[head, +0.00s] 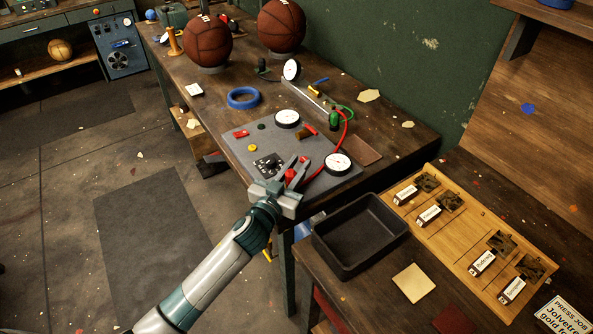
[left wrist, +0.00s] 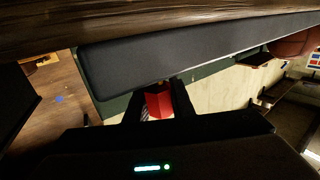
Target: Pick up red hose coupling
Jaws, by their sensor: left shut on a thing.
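The red hose coupling (head: 290,176) shows as a small red piece between the fingers of my left gripper (head: 293,170), at the front edge of the grey panel (head: 248,150). In the left wrist view the red piece (left wrist: 158,104) sits between the two dark fingers of the gripper (left wrist: 158,98). The gripper is shut on it. The fingers hide part of the coupling, and I cannot tell whether it touches the panel. My right gripper is not in view.
A red hose (head: 343,135) curves close to the gripper. White gauges (head: 338,162) stand on the panel, and a blue ring (head: 243,98) lies behind. A black tray (head: 358,235) is at right front. Two leather balls (head: 208,41) (head: 282,26) stand at the back.

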